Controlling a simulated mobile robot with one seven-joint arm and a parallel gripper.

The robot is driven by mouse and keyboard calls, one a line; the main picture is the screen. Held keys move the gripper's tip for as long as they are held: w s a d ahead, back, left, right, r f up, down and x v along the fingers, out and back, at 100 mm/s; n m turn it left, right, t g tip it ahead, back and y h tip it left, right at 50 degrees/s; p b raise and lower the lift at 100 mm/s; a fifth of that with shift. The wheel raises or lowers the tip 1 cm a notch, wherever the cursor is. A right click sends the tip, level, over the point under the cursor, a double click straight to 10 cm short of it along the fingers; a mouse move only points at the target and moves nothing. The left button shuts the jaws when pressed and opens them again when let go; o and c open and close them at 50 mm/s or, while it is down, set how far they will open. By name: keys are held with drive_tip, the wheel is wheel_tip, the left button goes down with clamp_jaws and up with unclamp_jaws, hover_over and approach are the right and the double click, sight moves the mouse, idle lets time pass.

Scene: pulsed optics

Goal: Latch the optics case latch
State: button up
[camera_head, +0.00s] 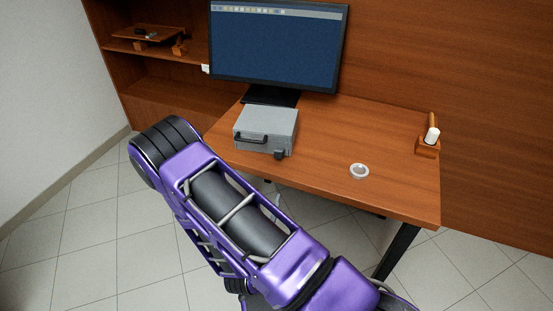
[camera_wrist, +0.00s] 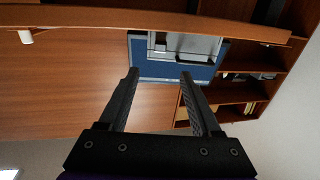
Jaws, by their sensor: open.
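The grey optics case (camera_head: 268,124) sits closed on the desk in front of the monitor. A black handle (camera_head: 250,138) and a small black latch (camera_head: 280,155) are on its front side, the latch near the right corner. I cannot tell whether the latch is fastened. The case also shows small at the top of the wrist view (camera_wrist: 188,42), against the monitor. My gripper (camera_wrist: 160,75) is open, with nothing between its fingers and well apart from the case. In the head view my arm shows in front of the desk, but the gripper cannot be made out.
The monitor (camera_head: 276,45) stands behind the case on the wooden desk (camera_head: 330,150). A white ring-shaped item (camera_head: 359,171) lies to the right. A wooden holder with a white-ended item (camera_head: 428,145) stands at the far right. Shelves (camera_head: 160,55) are at the left. The desk right of the case is mostly clear.

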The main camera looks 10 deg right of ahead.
sight(278, 157)
drive_tip(key=x, duration=1.7)
drive_tip(key=shift+b, duration=0.4)
drive_tip(key=shift+a, duration=0.1)
clamp_jaws()
